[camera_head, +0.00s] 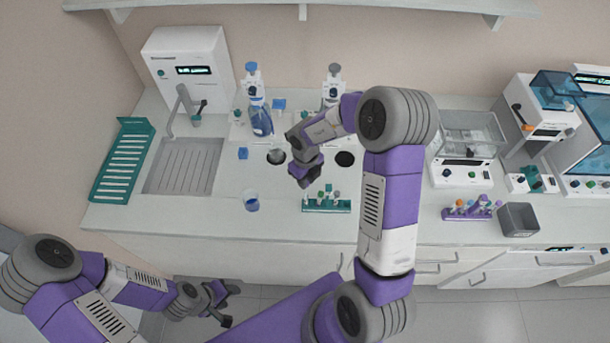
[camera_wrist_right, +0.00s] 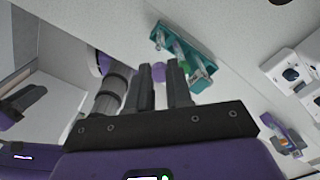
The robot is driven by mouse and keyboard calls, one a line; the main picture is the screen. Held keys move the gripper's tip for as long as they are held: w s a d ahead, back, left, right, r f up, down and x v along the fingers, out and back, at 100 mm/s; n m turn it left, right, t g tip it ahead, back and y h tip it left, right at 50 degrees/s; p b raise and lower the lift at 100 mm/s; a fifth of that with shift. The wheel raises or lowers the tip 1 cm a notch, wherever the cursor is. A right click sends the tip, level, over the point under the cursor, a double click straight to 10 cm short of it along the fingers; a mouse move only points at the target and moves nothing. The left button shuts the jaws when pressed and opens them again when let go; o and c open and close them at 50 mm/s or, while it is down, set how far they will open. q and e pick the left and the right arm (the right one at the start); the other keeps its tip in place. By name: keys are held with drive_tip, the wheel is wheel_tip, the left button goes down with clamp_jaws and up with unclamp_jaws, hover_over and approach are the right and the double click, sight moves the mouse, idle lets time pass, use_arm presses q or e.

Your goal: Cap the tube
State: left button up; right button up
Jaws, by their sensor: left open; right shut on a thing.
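My right gripper (camera_head: 306,184) is over the counter, just behind and left of a teal rack (camera_head: 326,206) holding several small tubes. In the right wrist view its fingers (camera_wrist_right: 161,78) are shut on a small purple thing, apparently a cap (camera_wrist_right: 158,72); the fingers hide part of it. The rack also shows there, just beyond the fingertips (camera_wrist_right: 205,62). One tube (camera_wrist_right: 200,72) stands at its near end; I cannot tell which tube is uncapped. My left gripper (camera_head: 232,304) is open and empty, low in front of the counter.
A purple rack (camera_head: 474,209) and a grey bin (camera_head: 518,219) stand at right. A sink (camera_head: 183,168) is at left. Counter between beaker and rack is clear.

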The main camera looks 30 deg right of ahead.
sight(306, 193)
drive_tip(key=shift+f, duration=0.5)
wheel_tip(306, 193, down, 2)
drive_tip(key=b, duration=0.3)
drive_tip(key=shift+f, duration=0.75)
drive_tip(key=shift+f+p, duration=0.35)
drive_tip(key=shift+p, duration=1.4)
idle(1.1)
drive_tip(key=shift+f, duration=0.35)
idle(0.6)
drive_tip(key=o, duration=0.8)
drive_tip(key=shift+o, duration=0.2)
